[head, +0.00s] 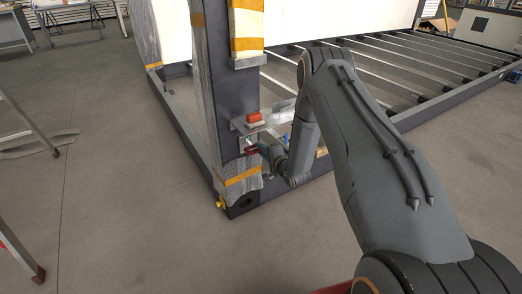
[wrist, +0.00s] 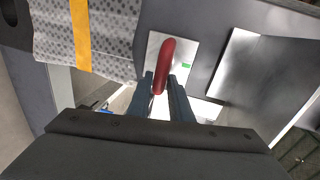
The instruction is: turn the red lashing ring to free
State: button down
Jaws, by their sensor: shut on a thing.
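The red lashing ring (wrist: 165,62) shows in the wrist view as a red bar-like shape in front of a pale plate (wrist: 187,46) with a small green mark. My gripper (wrist: 164,86) has its two fingers on either side of the ring's lower part and is shut on it. In the head view my gripper (head: 268,150) is at the dark post, below a small metal shelf, with a bit of the red ring (head: 251,150) showing at its tip. The fingers and the low angle hide part of the ring and its mount.
A metal shelf (head: 252,125) with a red block (head: 253,116) on it sticks out just above my gripper. The dark post (head: 222,80) is partly covered in wrap with orange bands. Frame beams (head: 400,75) lie behind. The floor (head: 110,200) at left is mostly clear.

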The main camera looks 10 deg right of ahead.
jog(key=shift+s+d+f+m, duration=0.1)
jog(key=shift+f+m, duration=0.25)
jog(key=shift+m, duration=0.05)
jog(key=c, duration=1.7)
grip_release()
jog(key=shift+r, duration=0.1)
jog(key=p+v, duration=0.1)
jog(key=v, duration=0.6)
jog(key=shift+s+d+r, duration=0.1)
jog(key=shift+s+d, duration=0.05)
jog(key=shift+s, duration=0.15)
